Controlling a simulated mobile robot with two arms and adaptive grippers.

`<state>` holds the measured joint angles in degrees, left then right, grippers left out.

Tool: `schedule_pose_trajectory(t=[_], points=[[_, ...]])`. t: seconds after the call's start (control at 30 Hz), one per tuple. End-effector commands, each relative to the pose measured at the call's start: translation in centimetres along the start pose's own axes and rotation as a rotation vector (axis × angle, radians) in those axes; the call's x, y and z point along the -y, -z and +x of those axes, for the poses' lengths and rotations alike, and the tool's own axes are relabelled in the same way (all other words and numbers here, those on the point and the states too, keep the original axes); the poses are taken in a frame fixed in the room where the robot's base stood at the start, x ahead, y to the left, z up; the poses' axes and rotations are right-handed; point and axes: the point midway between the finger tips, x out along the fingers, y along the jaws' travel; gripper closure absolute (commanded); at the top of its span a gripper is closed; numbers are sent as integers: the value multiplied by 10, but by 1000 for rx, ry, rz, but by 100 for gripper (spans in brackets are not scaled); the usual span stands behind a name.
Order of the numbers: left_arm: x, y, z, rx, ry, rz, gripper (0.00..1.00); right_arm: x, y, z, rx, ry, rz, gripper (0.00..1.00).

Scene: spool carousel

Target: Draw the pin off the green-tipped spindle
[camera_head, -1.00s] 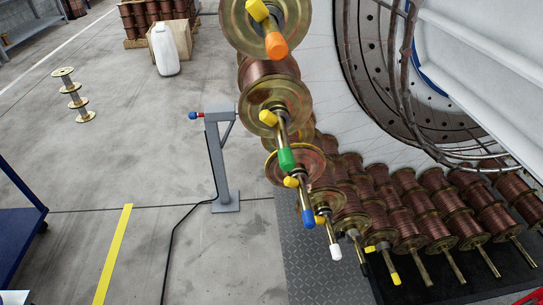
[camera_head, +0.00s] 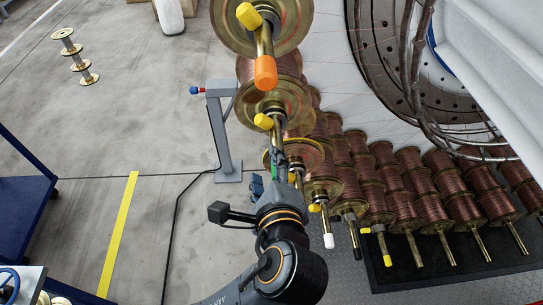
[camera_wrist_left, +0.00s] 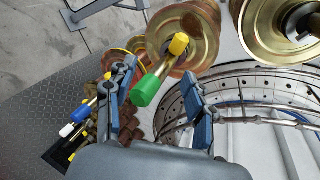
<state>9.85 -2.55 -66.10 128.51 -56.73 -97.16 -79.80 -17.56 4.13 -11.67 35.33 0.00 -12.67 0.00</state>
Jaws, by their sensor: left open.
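The green-tipped spindle's green tip (camera_wrist_left: 145,91) shows large in the left wrist view, and a sliver of the green tip (camera_head: 275,172) shows in the head view, mostly hidden by my gripper. The yellow pin (camera_wrist_left: 179,43) sits across this spindle near the spool's flange; it also shows in the head view (camera_head: 263,121). The brass-flanged spool (camera_wrist_left: 196,35) is behind it. My left gripper (camera_wrist_left: 159,70) is open and empty. In the wrist view the green tip lies between its blue fingers and the pin beyond them. My right gripper is out of view.
An orange-tipped spindle (camera_head: 265,72) with its own yellow pin is above. White (camera_head: 328,240), black and yellow-tipped spindles are below right. A grey post (camera_head: 220,130) stands left of the spools. Copper spools (camera_head: 405,200) fill the right side. The floor at left is mostly open.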

Motion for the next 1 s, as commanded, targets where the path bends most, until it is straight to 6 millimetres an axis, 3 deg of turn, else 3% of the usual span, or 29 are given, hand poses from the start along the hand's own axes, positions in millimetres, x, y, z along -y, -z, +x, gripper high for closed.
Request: schedule_pose_trajectory(t=[0.13, 0.27, 0.8, 1.0], points=[[22, -7, -16, 46, 70, 100, 46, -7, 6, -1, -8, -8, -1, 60], [26, -9, -11, 58, 80, 121, 46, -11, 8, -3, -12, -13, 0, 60], [34, -14, 87, 56, 78, 119, 46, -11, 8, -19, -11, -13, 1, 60], [36, -14, 111, 55, 79, 118, 46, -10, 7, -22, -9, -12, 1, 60]])
